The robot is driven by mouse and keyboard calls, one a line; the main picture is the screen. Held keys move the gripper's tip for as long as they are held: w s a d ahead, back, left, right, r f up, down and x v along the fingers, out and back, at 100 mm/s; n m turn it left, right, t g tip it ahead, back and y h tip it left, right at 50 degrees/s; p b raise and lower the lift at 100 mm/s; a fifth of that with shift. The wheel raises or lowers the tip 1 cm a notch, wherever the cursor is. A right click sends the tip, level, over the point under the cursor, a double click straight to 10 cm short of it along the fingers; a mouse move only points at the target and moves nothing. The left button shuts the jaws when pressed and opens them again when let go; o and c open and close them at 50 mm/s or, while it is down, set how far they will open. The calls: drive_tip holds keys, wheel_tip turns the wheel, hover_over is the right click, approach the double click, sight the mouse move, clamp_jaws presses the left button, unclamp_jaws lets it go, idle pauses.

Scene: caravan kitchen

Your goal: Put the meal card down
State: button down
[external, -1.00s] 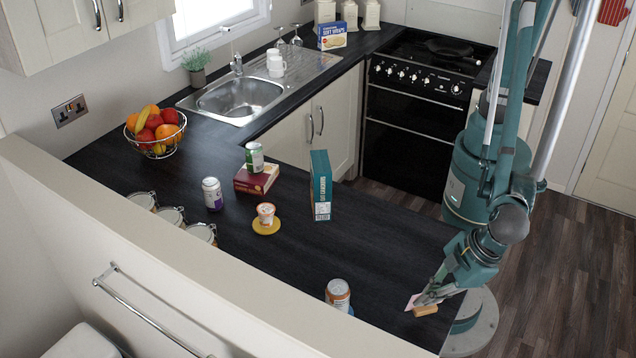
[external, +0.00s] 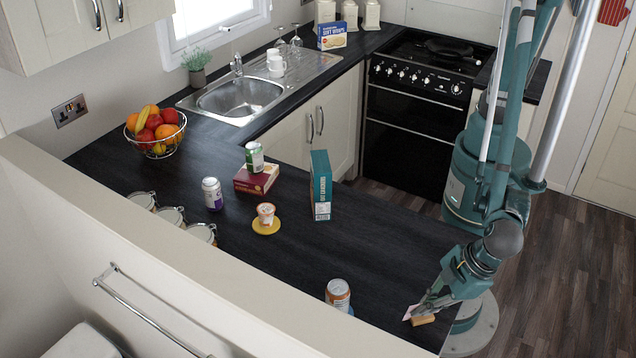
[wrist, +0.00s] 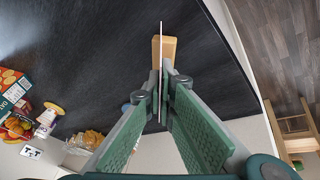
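The meal card (external: 409,312) is a thin pale card with a light wooden block (external: 424,320) at its foot, near the right front end of the dark counter (external: 385,255). In the wrist view the card (wrist: 161,40) is edge-on, with the wooden block (wrist: 170,47) beyond my fingertips. My gripper (external: 421,308) is shut on the card, one finger on each side; the fingertips also show in the wrist view (wrist: 162,80). The block is at or just above the counter; I cannot tell whether it touches.
An orange and white can (external: 338,294) stands left of my gripper. Counter between is clear.

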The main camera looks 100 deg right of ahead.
drive_tip(key=c, duration=2.7)
unclamp_jaws()
drive_tip(key=shift+r, duration=0.15)
drive_tip(key=shift+v, duration=6)
